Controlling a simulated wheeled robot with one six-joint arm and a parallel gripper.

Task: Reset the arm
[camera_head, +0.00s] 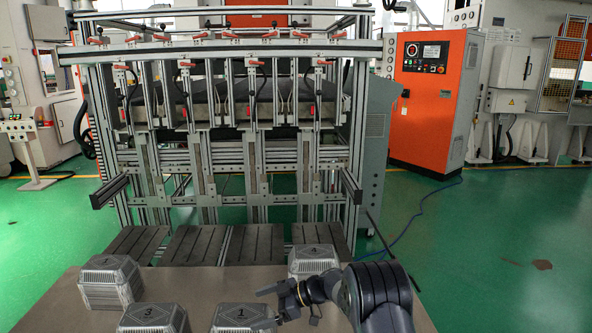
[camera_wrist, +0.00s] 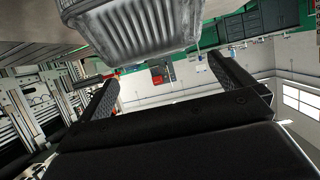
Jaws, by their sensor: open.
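My gripper (camera_head: 272,302) is at the lower right of the head view, low over the table beside the foil tray stack marked 1 (camera_head: 240,320). In the wrist view my gripper (camera_wrist: 166,88) has its two dark fingers wide apart, with nothing between them. A ribbed foil tray (camera_wrist: 135,28) fills the top of that view, just beyond the fingers and apart from them. I cannot tell which stack it belongs to. My dark arm comes in from the bottom right and partly covers the stack marked 4 (camera_head: 312,261).
More foil stacks stand on the table (camera_head: 215,283): one marked 3 (camera_head: 153,319) at the front and one at the left (camera_head: 110,284). A metal frame rig (camera_head: 230,170) with slotted plates stands behind. An orange cabinet (camera_head: 430,100) is at the right. Green floor lies open on both sides.

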